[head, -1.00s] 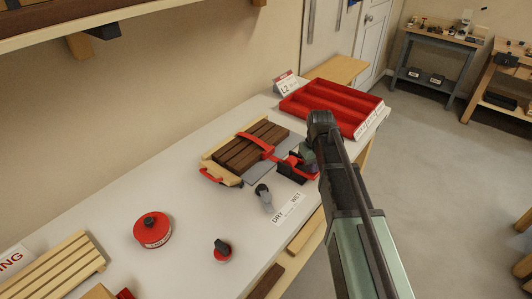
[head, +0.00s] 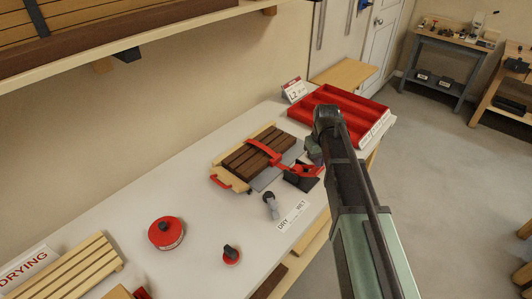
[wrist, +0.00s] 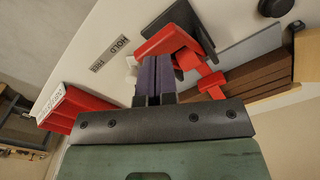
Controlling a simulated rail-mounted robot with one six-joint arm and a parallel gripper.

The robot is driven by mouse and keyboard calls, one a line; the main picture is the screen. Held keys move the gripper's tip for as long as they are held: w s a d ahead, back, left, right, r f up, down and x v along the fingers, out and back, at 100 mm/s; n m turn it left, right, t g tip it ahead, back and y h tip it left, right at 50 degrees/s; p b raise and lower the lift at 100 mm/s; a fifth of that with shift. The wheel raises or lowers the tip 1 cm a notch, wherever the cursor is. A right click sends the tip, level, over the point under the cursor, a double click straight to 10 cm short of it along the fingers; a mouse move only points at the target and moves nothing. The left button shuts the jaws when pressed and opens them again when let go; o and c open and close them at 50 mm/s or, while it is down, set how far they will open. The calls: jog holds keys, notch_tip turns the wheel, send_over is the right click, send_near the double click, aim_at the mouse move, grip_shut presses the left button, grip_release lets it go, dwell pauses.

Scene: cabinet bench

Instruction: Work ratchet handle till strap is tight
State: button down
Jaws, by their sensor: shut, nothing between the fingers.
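Dark brown boards (head: 252,158) lie on a pale wooden base on the bench. A red strap (head: 265,150) crosses them and runs to the ratchet (head: 300,178), which has red parts and a dark body. In the wrist view the ratchet's red and dark handle part (wrist: 172,42) stands just beyond my fingertips, and the red strap (wrist: 211,84) is to their right. My gripper (head: 313,158) is at the ratchet, its fingers together and empty; the fingers also show in the wrist view (wrist: 156,68). Contact with the handle cannot be told. My arm partly hides the ratchet's right side.
A red compartment tray (head: 340,120) stands behind the ratchet. A red round tin (head: 166,233) and a small red-based knob (head: 231,255) stand nearer.

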aim_at(319, 173)
jog(key=shift+s+d+f+b, duration=0.1)
jog(key=shift+d+f+b, duration=0.05)
jog(key=shift+f+b, duration=1.15)
jog(key=shift+s+d+f+b, duration=0.1)
jog(key=shift+s+f+b, duration=0.05)
jog(key=shift+f+b, duration=1.15)
jog(key=shift+s+d+f+b, duration=0.1)
jog(key=shift+d+f+b, duration=0.05)
jog(key=shift+f+b, duration=1.15)
jog(key=r+p, duration=0.8)
jog(key=shift+w+a, duration=0.35)
jog(key=shift+a, duration=0.05)
jog(key=shift+f, duration=0.1)
jog(key=shift+r+p, duration=0.35)
jog(key=shift+p, duration=0.05)
jog(key=shift+f, duration=0.2)
dwell(0.9)
